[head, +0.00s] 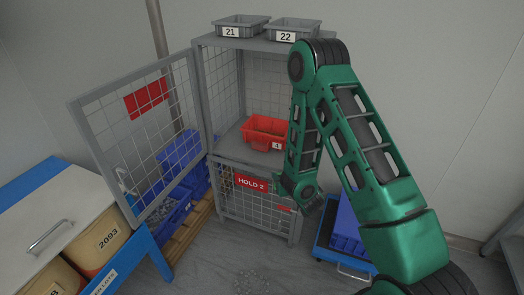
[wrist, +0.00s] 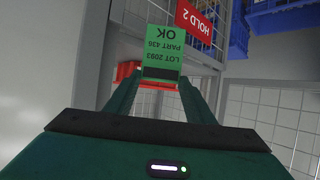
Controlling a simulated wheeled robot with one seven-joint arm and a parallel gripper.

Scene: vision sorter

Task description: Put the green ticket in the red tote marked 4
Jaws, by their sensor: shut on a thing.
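The green ticket (wrist: 163,52) is between the fingertips of my gripper (wrist: 160,80) in the wrist view. Its print, "LOT 2093 PART 436 OK", appears upside down, and a dark strip crosses its end near the fingers. My gripper is shut on it. The red tote (head: 262,130) stands on the cage's middle shelf with a small white label at its front right, which looks like a 4. Part of a red tote shows behind the ticket in the wrist view (wrist: 126,70). In the head view my gripper (head: 308,200) is low in front of the cage; the ticket cannot be made out there.
The cage's mesh door (head: 140,130) stands open to the left. A red "HOLD 2" sign (head: 251,183) is on the lower mesh panel. Grey bins 21 (head: 239,27) and 22 (head: 290,28) are on top.

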